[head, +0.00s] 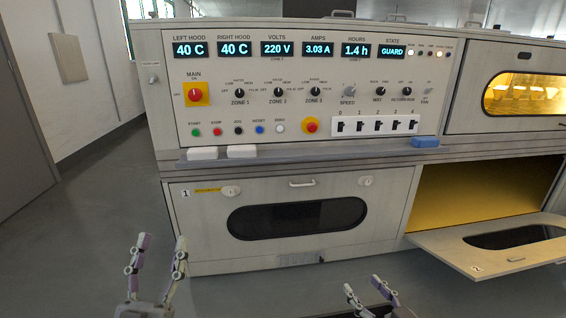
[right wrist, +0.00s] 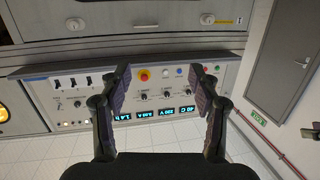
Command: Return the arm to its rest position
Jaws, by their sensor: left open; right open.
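My left gripper (head: 156,268) is at the lower left of the head view, fingers spread and pointing up, with nothing between them. My right gripper (head: 364,296) is at the bottom centre right, low in front of the cabinet and partly cut off by the frame edge. In the right wrist view its two fingers (right wrist: 164,88) are wide apart and empty. The control panel (head: 310,95) appears upside down there, beyond the fingers. Both grippers are apart from the cabinet.
The left lower hood door (head: 210,255), marked 1, is closed. The right lower door (head: 480,262) is folded down, its compartment (head: 470,190) open. White blocks (head: 202,153) and a blue block (head: 425,142) lie on the ledge. Grey floor (head: 90,220) is clear at left.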

